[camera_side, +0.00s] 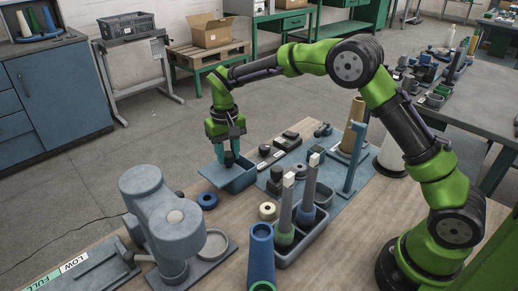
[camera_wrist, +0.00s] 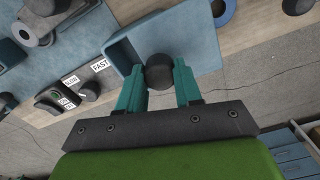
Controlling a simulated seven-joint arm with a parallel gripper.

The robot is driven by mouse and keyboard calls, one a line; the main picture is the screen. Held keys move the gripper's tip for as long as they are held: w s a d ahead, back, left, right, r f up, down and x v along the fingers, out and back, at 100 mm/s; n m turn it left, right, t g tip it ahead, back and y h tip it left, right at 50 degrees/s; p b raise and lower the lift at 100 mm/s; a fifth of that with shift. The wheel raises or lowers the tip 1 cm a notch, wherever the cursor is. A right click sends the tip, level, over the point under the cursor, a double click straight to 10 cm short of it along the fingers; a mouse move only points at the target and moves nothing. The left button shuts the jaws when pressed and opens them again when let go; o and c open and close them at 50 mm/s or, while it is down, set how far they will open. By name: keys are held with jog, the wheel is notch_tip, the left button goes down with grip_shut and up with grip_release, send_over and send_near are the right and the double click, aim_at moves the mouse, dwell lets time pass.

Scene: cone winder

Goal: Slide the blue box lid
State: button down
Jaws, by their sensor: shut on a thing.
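The blue box (camera_side: 240,182) stands at the table's far edge in the side view. In the wrist view its inner wall (camera_wrist: 122,55) shows at the left, so it is partly uncovered. The flat blue lid (camera_wrist: 187,40) lies to the right there, shifted off that end of the box. My gripper (camera_side: 230,158) is over the box, pointing down. In the wrist view its teal fingers (camera_wrist: 158,85) are shut on the lid's dark round knob (camera_wrist: 158,70). Whether the lid still touches the box rim is hard to tell.
A blue ring (camera_side: 208,200) lies close to the box. A grey-blue machine (camera_side: 165,225) stands at the front left. A tray (camera_side: 305,235) with upright posts and a blue cone (camera_side: 261,255) stand nearer. Switches labelled SLOW and FAST (camera_wrist: 99,65) sit beside the box.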

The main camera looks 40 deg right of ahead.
aim_at(217, 173)
jog(key=a, duration=0.4)
jog(key=shift+a+r, duration=0.1)
jog(key=shift+a, duration=0.1)
jog(key=c, duration=0.8)
grip_release()
jog(key=shift+o, duration=0.2)
jog(key=shift+r, duration=0.15)
notch_tip(217, 173, up, 16)
jog(key=shift+r, duration=0.25)
